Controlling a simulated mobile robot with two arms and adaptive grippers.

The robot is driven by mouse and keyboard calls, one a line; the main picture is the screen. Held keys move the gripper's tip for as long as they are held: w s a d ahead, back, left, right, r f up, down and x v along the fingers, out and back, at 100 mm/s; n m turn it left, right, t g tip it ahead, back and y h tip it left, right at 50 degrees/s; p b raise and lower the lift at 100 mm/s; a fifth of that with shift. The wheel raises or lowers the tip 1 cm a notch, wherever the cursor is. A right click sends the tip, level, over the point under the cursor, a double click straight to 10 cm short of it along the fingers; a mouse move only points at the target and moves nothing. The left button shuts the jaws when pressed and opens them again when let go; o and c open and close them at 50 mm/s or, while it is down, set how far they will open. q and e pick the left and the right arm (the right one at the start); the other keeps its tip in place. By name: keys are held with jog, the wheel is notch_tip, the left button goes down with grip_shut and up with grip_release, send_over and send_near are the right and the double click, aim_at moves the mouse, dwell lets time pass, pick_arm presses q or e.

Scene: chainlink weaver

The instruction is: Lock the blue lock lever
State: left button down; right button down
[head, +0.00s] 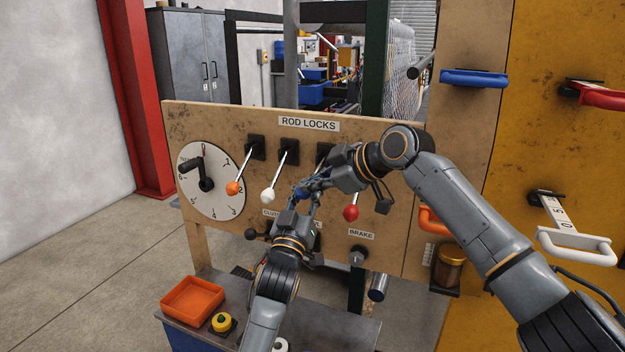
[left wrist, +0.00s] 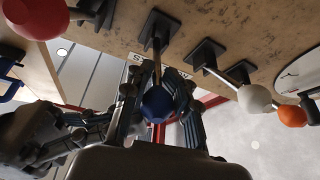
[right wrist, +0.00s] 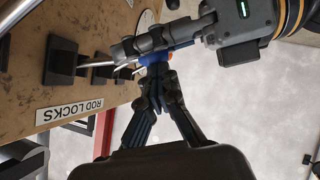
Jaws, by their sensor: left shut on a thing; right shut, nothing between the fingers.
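The blue lock lever's ball knob (head: 301,193) sits in front of the ROD LOCKS panel and is partly hidden by both grippers. My left gripper (head: 304,198) is shut on the blue knob from below; in the left wrist view the knob (left wrist: 157,104) lies between its fingers, with the rod running back to a black panel mount. My right gripper (head: 318,184) is shut and empty, close beside the knob. In the right wrist view its fingertips (right wrist: 158,78) meet just below the blue knob (right wrist: 154,58). Whether they touch it is unclear.
Levers with orange (head: 233,188), white (head: 267,195) and red (head: 351,213) knobs flank the blue one. A dial (head: 219,205) with a black crank is at the panel's left. An orange tray (head: 192,301) and a yellow button (head: 222,322) stand on the bench below.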

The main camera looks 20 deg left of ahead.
pick_arm(q)
jog(key=shift+d+r, duration=0.1)
jog(key=shift+r, duration=0.2)
pick_arm(e)
jog(key=shift+d+f, duration=0.1)
jog(key=shift+f, duration=0.3)
